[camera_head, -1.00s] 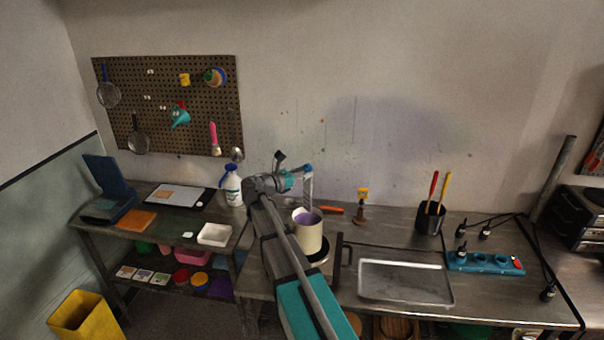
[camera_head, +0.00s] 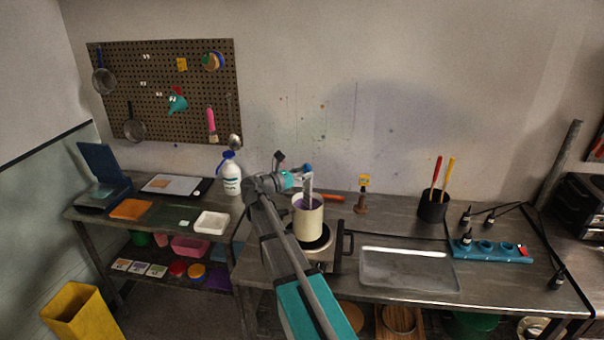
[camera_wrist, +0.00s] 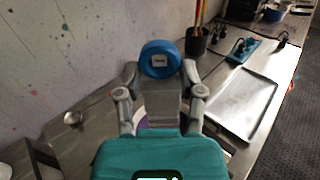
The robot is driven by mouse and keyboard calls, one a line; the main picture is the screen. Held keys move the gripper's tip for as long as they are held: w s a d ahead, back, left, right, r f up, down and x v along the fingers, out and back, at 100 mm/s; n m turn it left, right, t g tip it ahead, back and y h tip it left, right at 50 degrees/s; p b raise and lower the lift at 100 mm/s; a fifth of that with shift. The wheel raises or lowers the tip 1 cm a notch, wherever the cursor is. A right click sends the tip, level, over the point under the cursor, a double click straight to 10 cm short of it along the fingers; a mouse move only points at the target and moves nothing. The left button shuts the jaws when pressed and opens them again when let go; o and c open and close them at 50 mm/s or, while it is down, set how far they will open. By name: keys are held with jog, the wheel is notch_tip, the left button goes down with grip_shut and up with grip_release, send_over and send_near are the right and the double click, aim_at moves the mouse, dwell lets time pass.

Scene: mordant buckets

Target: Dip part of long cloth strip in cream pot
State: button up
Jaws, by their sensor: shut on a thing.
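The cream pot (camera_head: 308,226) stands upright on a dark hot plate, with purple liquid (camera_head: 300,203) inside. My gripper (camera_head: 305,178) is above the pot's mouth, shut on the long cloth strip (camera_head: 308,187), which is pale grey. The strip hangs down into the pot's mouth; its lower end is hidden there, so its depth in the liquid cannot be told. In the wrist view the strip (camera_wrist: 162,105) shows between my gripper's fingers (camera_wrist: 160,108), below a blue round piece with a label (camera_wrist: 160,60). A little purple shows behind it.
A metal tray (camera_head: 408,287) lies to the right of the hot plate (camera_head: 325,258). A black holder (camera_head: 433,208) with red and yellow sticks and a small yellow-topped stand (camera_head: 362,195) are behind. A white bottle (camera_head: 231,178) stands left.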

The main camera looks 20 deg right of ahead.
jog(key=shift+f+b, duration=0.45)
jog(key=shift+f, duration=0.25)
jog(key=shift+d, duration=0.1)
jog(key=shift+w+d, duration=0.1)
jog(key=shift+d, duration=0.2)
jog(key=shift+a, duration=0.1)
dwell(0.5)
jog(key=shift+s+a, duration=0.2)
jog(key=shift+a, duration=0.5)
jog(key=shift+d, duration=0.15)
